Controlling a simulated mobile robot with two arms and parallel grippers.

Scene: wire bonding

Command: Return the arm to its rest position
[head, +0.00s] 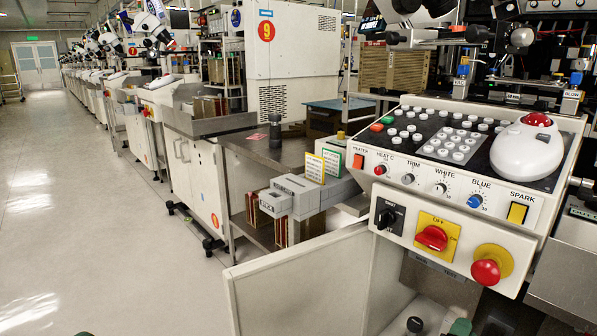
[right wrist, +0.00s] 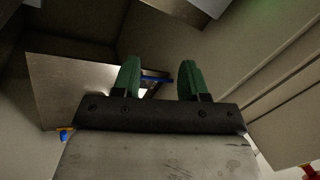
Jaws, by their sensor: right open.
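My right gripper (right wrist: 158,80) is open in the right wrist view, with two green fingers apart and nothing held between them. In the head view only a green part of my right gripper (head: 460,327) shows at the bottom edge, below the white machine console (head: 440,215). A small green sliver at the bottom left edge of the head view may be a tip of my left gripper; its jaws are hidden.
The console carries knobs, buttons, a red switch (head: 432,238) and a white mouse-like device (head: 527,152). A white panel (head: 300,285) stands left of my right gripper. The floor aisle (head: 60,220) at left is clear. In the wrist view, walls and a metal plate (right wrist: 70,85) surround the fingers.

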